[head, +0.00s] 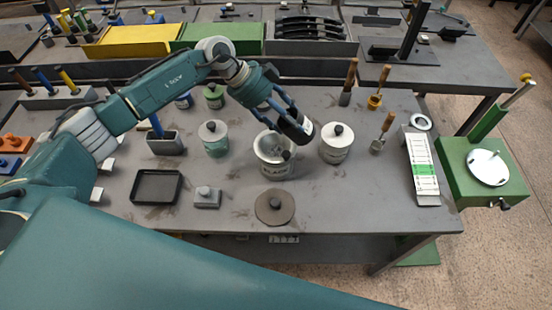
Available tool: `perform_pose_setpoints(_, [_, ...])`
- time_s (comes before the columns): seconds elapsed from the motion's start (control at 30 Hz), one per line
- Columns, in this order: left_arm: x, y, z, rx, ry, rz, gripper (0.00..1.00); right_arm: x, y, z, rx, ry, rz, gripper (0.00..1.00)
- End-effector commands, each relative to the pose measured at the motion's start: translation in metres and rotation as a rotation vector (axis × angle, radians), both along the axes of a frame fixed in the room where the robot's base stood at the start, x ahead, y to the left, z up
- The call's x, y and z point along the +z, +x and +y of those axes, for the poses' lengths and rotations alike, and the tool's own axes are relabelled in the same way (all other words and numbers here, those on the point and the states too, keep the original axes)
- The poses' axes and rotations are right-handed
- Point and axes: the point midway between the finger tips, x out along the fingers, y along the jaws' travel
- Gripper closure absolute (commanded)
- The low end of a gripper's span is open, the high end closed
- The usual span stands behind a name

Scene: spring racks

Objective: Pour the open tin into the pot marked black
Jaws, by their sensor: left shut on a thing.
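My left gripper (285,115) reaches in from the upper left and is shut on a dark tin (297,131) with a pale patch at its end. The tin is tilted, over the back right rim of an uncovered pale pot (276,170) whose front reads "BLACK". Something grey shows inside the pot; I cannot tell whether it is flowing material or contents. The tin's mouth is not clear. A round dark lid with a knob (275,206) lies on the table in front of the pot. My right gripper is not in view.
Lidded pots stand left (215,145) and right (336,148) of the open pot. A black tray (157,187) and a grey knobbed block (207,198) lie front left. Wooden-handled tools (383,128) and a white-and-green chart (423,165) are right. The front right tabletop is clear.

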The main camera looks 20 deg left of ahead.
Motion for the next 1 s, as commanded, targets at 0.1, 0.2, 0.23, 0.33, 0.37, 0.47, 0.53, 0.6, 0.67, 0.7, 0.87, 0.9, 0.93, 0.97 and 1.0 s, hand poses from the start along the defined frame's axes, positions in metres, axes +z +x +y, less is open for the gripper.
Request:
perform_pose_setpoints(0.1, [-0.001, 0.000, 0.000, 0.002, 0.016, 0.003, 1.00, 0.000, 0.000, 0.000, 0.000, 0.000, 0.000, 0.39])
perform_pose_setpoints(0.2, [-0.001, 0.000, 0.001, 0.002, 0.014, 0.003, 1.00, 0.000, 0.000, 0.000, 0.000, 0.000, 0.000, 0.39])
perform_pose_setpoints(0.23, [0.000, 0.000, 0.000, 0.002, 0.014, 0.003, 1.00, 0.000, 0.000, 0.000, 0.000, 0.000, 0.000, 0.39])
perform_pose_setpoints(0.33, [0.000, 0.001, -0.002, -0.003, 0.047, 0.010, 1.00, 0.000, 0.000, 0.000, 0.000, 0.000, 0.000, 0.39])
perform_pose_setpoints(0.37, [0.000, 0.002, -0.002, -0.003, 0.075, 0.017, 1.00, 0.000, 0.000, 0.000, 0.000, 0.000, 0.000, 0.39])
perform_pose_setpoints(0.47, [-0.004, 0.002, -0.005, -0.006, 0.185, 0.045, 1.00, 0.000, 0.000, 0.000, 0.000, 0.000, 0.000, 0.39])
perform_pose_setpoints(0.53, [-0.007, 0.002, -0.005, -0.003, 0.249, 0.064, 1.00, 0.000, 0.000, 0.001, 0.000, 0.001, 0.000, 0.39])
perform_pose_setpoints(0.6, [-0.009, 0.002, -0.003, 0.000, 0.290, 0.077, 1.00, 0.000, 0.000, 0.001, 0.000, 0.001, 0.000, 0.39])
perform_pose_setpoints(0.67, [-0.010, 0.002, -0.003, 0.001, 0.303, 0.084, 1.00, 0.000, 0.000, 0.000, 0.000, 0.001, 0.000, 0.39])
perform_pose_setpoints(0.7, [-0.011, 0.001, -0.002, 0.002, 0.305, 0.084, 1.00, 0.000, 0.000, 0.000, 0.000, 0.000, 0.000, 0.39])
perform_pose_setpoints(0.87, [-0.010, 0.001, -0.002, 0.002, 0.303, 0.084, 1.00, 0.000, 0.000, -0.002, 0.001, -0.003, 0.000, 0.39])
perform_pose_setpoints(0.9, [-0.010, 0.001, -0.003, 0.001, 0.307, 0.085, 1.00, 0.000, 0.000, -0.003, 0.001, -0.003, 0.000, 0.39])
perform_pose_setpoints(0.93, [-0.010, 0.002, -0.003, 0.000, 0.316, 0.087, 1.00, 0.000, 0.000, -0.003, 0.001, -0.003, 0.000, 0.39])
perform_pose_setpoints(0.97, [-0.011, 0.002, -0.004, -0.001, 0.330, 0.088, 1.00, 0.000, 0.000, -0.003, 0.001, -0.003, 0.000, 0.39])
perform_pose_setpoints(1.0, [-0.011, 0.002, -0.004, -0.001, 0.356, 0.095, 1.00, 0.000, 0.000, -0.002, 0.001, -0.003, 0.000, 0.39])
